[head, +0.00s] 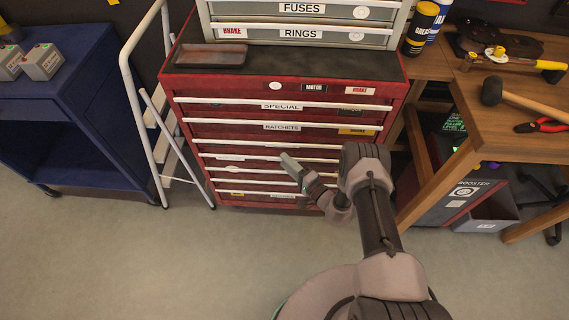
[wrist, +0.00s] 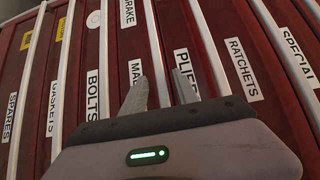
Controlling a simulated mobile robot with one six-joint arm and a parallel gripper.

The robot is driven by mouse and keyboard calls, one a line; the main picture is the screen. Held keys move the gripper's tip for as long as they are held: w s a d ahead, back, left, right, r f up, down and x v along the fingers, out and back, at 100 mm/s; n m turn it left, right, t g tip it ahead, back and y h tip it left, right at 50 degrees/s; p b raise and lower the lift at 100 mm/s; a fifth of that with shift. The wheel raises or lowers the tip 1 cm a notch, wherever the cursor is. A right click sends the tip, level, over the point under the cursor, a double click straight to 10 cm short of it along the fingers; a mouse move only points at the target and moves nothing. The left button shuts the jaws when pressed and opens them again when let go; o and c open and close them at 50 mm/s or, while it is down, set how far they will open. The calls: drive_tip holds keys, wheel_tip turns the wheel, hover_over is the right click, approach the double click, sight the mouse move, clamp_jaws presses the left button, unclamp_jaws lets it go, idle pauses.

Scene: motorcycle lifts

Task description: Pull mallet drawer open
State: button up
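The red tool cabinet (head: 340,83) stands ahead with its drawers flush shut, each with a long white bar handle. In the wrist view, turned sideways, a label starting "MAL" (wrist: 135,70) is partly hidden by a finger; I take it for the mallet drawer. Its handle (wrist: 151,30) is the bar just right of that label. My gripper (wrist: 160,90) is open and empty, one finger on each side of that bar in the picture. Whether the fingers reach around it or touch it I cannot tell. In the head view my gripper (head: 291,167) points at the lower drawers.
Neighbouring drawers carry the labels PLIERS (wrist: 186,72), partly covered, RATCHETS (wrist: 243,70) and BOLTS (wrist: 92,95). A white folding ladder (head: 137,85) stands left of the cabinet. A wooden workbench (head: 470,120) stands at the right. Grey floor (head: 180,265) in front is clear.

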drive_tip(key=shift+w+a, duration=0.5)
drive_tip(key=shift+w, duration=0.05)
drive_tip(key=shift+c, duration=0.2)
clamp_jaws()
idle(0.9)
